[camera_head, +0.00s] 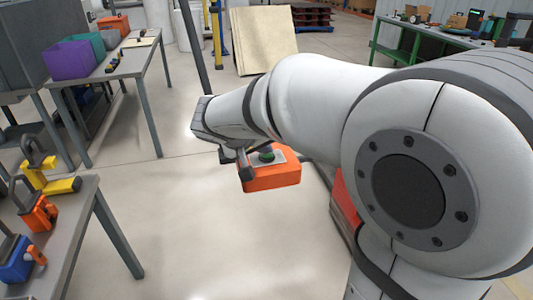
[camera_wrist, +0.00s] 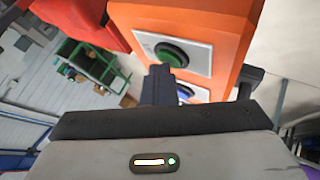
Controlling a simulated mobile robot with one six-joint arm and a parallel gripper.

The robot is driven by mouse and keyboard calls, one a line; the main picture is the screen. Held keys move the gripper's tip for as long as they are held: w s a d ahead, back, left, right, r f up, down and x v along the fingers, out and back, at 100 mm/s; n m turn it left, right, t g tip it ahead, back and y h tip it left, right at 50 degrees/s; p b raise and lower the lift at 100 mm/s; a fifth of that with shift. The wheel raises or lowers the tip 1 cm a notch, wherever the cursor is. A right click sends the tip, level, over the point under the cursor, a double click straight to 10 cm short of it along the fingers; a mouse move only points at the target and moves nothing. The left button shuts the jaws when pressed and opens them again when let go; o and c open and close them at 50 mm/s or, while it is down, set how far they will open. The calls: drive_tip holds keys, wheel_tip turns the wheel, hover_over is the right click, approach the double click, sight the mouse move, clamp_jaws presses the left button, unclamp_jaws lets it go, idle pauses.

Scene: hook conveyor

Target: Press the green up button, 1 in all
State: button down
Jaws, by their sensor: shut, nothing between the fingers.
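The green button (camera_wrist: 171,52) is a round dome in a dark ring on a light plate of an orange box (camera_wrist: 207,18). In the head view the same green button (camera_head: 267,156) sits on top of the orange box (camera_head: 273,179), below the end of my arm. My gripper (camera_wrist: 162,72) is shut and empty. Its fingertips overlap the lower edge of the green button's ring in the wrist view; I cannot tell whether they touch it. A blue button (camera_wrist: 185,91) on the same box is partly hidden behind the fingers.
A grey table (camera_head: 62,240) at the lower left holds yellow, orange and blue hook-like items. Another table (camera_head: 127,66) with coloured bins (camera_head: 70,60) stands behind it. A green-framed bench (camera_head: 432,32) is at the back right. Open floor lies left of the box.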

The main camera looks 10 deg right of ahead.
sight(264, 157)
drive_tip(key=shift+r, duration=0.8)
drive_tip(key=shift+p, duration=0.3)
drive_tip(key=shift+r+p, duration=1.25)
drive_tip(key=shift+r, duration=1.25)
drive_tip(key=s+f+g+y, duration=0.1)
drive_tip(key=s+f+y, duration=0.1)
drive_tip(key=s, duration=0.4)
drive_tip(key=s+f+g+y, duration=0.1)
drive_tip(key=s+f+y, duration=0.1)
drive_tip(key=s+f, duration=0.2)
drive_tip(key=s+d+f+g+y, duration=0.1)
drive_tip(key=s+f, duration=0.3)
drive_tip(key=s, duration=0.6)
drive_tip(key=shift+s+n+y, duration=0.2)
drive_tip(key=shift+n+y, duration=0.1)
drive_tip(key=shift+y, duration=0.6)
